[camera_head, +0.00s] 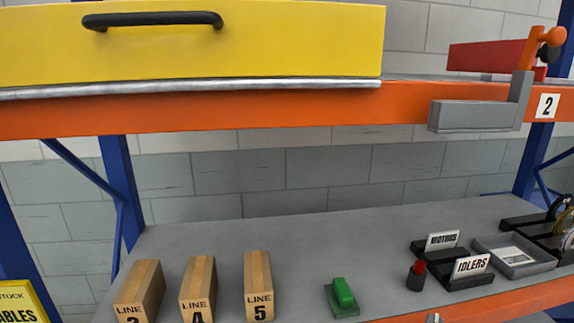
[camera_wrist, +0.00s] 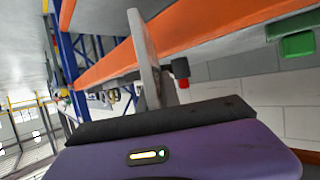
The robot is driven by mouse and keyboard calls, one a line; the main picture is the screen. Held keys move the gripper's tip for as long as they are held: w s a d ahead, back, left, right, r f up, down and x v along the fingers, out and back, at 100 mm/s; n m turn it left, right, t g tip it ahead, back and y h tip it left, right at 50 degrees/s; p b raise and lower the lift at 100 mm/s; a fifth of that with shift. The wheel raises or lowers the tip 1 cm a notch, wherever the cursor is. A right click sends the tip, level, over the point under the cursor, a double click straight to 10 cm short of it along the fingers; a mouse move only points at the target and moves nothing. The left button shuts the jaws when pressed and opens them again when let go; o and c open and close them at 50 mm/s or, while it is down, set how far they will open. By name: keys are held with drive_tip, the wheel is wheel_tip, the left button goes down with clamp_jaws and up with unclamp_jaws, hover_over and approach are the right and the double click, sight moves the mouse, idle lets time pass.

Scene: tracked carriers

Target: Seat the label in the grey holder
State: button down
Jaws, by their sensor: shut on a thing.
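In the wrist view my gripper (camera_wrist: 147,60) reaches out from its purple and black body, beside the orange shelf beam. It is shut on a thin thing, apparently the label, which is mostly hidden by the pale grey fingers; its face and print cannot be read. In the head view a shallow grey tray-like holder (camera_head: 489,251) sits on the lower shelf at the right, with a white card in it. I cannot tell whether this is the task's grey holder. A small grey piece (camera_head: 435,318) shows at the beam's bottom edge; what it is stays unclear.
Black stands with MOTORS (camera_head: 442,240) and IDLERS (camera_head: 471,265) cards stand left of the tray. A red-topped black piece (camera_head: 415,276), a green block (camera_head: 343,292) and wooden LINE blocks (camera_head: 258,285) share the shelf. A grey bracket (camera_head: 470,116) hangs on the upper beam.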

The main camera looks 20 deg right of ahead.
drive_tip(key=w+a+f+n+t+y, duration=0.1)
drive_tip(key=a+f+n+y, duration=0.4)
drive_tip(key=a+f, duration=0.6)
drive_tip(key=w+a+f+n+t+y, duration=0.1)
drive_tip(key=a+f+n+t+y, duration=0.3)
drive_tip(key=a+f, duration=0.7)
drive_tip(key=shift+a+f+n+y, duration=0.35)
drive_tip(key=shift+a+n+y, duration=0.25)
drive_tip(key=shift+n+y, duration=0.25)
drive_tip(key=shift+w, duration=0.1)
